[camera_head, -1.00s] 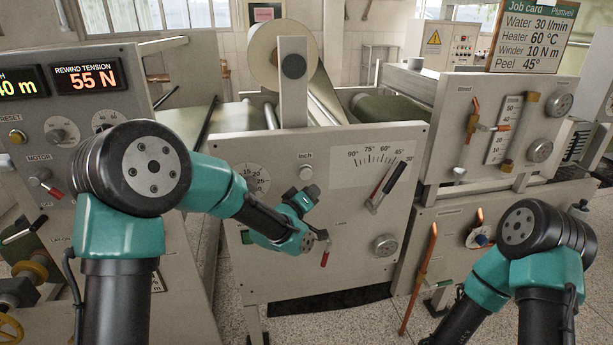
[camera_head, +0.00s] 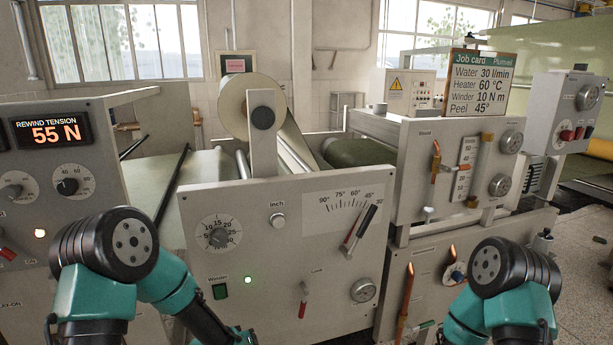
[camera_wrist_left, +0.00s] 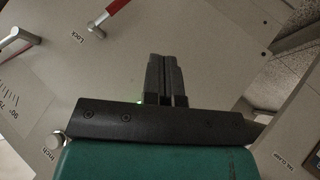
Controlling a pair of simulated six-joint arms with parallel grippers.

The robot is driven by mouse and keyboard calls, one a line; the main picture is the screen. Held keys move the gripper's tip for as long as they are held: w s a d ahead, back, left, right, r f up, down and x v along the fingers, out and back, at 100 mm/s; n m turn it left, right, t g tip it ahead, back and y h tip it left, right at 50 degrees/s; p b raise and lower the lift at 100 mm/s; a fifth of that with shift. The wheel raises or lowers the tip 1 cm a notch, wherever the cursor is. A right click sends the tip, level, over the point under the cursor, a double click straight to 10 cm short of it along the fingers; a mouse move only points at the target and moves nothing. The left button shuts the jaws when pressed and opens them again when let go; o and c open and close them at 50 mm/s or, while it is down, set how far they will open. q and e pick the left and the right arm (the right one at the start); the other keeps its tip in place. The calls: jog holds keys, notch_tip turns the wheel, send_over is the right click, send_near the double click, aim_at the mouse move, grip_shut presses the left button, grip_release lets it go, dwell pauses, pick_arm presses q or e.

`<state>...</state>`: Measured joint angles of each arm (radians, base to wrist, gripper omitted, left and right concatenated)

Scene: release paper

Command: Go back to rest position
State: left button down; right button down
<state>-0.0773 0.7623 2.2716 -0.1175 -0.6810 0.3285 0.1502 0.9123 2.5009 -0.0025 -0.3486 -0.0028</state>
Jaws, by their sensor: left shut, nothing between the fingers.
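My left gripper (camera_wrist_left: 166,82) shows in the left wrist view with its two dark fingers closed together and nothing between them. Behind it is the grey front panel of the middle machine (camera_head: 290,300), with a red-handled lock lever (camera_wrist_left: 112,10) at the top left. In the head view my left arm's teal and black links are at the lower left, and the gripper end lies past the bottom edge. My right arm's links are at the lower right, and its gripper is out of view.
A job card (camera_head: 482,83) stands on the right machine. A rewind tension display (camera_head: 50,131) reads 55 N at left.

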pick_arm(q)
jog(key=s+a+f+g, duration=0.2)
jog(key=s+f, duration=0.2)
jog(key=s, duration=0.4)
jog(key=s+a+f+m+g, duration=0.1)
jog(key=s+a+f+g, duration=0.1)
jog(key=s+f, duration=0.3)
jog(key=s+a+f+g+y, duration=0.1)
jog(key=s+f+g, duration=0.3)
jog(key=s, duration=0.6)
jog(key=shift+s+a+f, duration=0.3)
jog(key=shift+a+f, duration=0.35)
dwell(2.5)
